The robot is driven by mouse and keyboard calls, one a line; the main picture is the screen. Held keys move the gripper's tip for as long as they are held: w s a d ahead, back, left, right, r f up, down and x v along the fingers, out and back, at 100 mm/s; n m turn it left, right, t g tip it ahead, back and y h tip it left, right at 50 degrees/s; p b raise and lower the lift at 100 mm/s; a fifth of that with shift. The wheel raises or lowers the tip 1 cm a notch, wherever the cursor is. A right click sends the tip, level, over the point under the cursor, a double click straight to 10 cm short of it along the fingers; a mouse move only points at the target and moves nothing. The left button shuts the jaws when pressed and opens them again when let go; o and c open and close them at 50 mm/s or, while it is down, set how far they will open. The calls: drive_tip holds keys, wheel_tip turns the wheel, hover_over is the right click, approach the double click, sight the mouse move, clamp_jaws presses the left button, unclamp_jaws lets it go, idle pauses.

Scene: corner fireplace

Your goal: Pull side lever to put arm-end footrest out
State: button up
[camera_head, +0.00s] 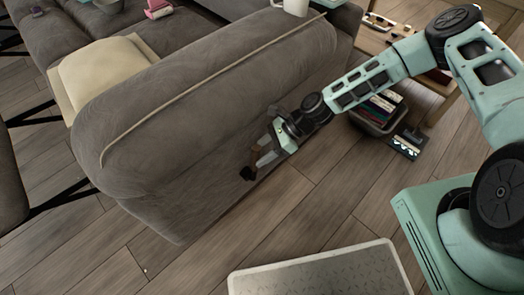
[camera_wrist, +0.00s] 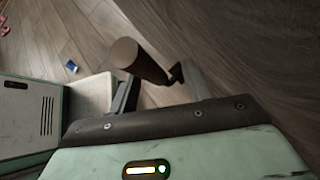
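The grey sofa (camera_head: 200,110) fills the middle of the head view, with its broad padded side facing my arm. A brown side lever handle (camera_head: 254,154) shows low against this side; in the wrist view the lever (camera_wrist: 138,58) is a thick brown cylinder. My gripper (camera_head: 257,167) is at the lever, with its fingers apart. In the wrist view the gripper (camera_wrist: 155,85) has the handle near its left finger, overlapping it, and a gap to the right finger. I cannot tell whether they touch. The lever's mount is hidden. No extended footrest shows.
A bin of books (camera_head: 378,113) and a small dark item (camera_head: 405,143) are on the floor beyond my arm. A pale patterned mat or panel (camera_head: 320,272) lies at the bottom. A wooden table (camera_head: 400,40) stands at upper right. Wooden floor (camera_head: 230,235) in front of the sofa is clear.

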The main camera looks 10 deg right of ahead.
drive_tip(key=p+v, duration=0.4)
drive_tip(key=v, duration=1.3)
drive_tip(key=shift+d, duration=0.15)
drive_tip(key=shift+r, duration=0.15)
